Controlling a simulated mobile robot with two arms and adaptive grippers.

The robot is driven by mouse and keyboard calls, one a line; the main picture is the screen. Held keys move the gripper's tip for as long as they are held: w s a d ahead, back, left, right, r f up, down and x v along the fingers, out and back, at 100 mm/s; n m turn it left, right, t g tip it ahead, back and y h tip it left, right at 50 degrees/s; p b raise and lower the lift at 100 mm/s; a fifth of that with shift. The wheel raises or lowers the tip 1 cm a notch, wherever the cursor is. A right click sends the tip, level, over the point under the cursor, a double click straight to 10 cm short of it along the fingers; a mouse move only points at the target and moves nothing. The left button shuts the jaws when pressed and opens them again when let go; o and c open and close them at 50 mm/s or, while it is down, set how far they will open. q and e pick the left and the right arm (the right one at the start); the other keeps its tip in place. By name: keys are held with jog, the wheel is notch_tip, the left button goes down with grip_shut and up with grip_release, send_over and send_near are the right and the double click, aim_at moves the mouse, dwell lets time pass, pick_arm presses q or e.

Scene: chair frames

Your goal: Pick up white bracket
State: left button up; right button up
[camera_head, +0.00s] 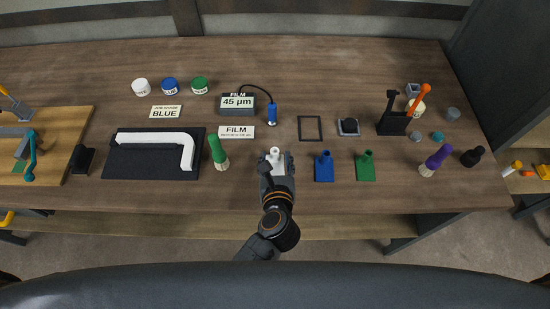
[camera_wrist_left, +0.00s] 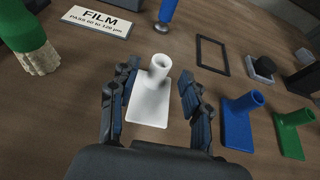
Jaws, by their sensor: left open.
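The white bracket (camera_head: 274,155) has a flat plate and a short upright tube. It stands on the wooden table at the front middle. In the left wrist view the white bracket (camera_wrist_left: 150,102) lies between the two fingers of my left gripper (camera_wrist_left: 157,78), with a gap to the right finger; whether the left finger touches it I cannot tell. In the head view my left gripper (camera_head: 274,163) reaches in over the bracket from the front edge and hides part of its plate. My left gripper is open. My right gripper is not in view.
Blue (camera_head: 324,167) and green (camera_head: 365,166) brackets stand to the right. A green-handled brush (camera_head: 217,152) and a FILM label (camera_head: 236,132) are to the left. Behind are a film gauge (camera_head: 237,104) with a blue probe (camera_head: 272,114) and a black square frame (camera_head: 310,128).

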aim_at(275, 157)
pick_arm(q)
jog(key=x, duration=0.2)
jog(key=shift+w+a, duration=0.1)
jog(key=shift+w, duration=0.2)
jog(key=shift+w+f, duration=0.3)
jog(key=shift+w, duration=0.05)
jog(key=shift+s, duration=0.1)
grip_shut()
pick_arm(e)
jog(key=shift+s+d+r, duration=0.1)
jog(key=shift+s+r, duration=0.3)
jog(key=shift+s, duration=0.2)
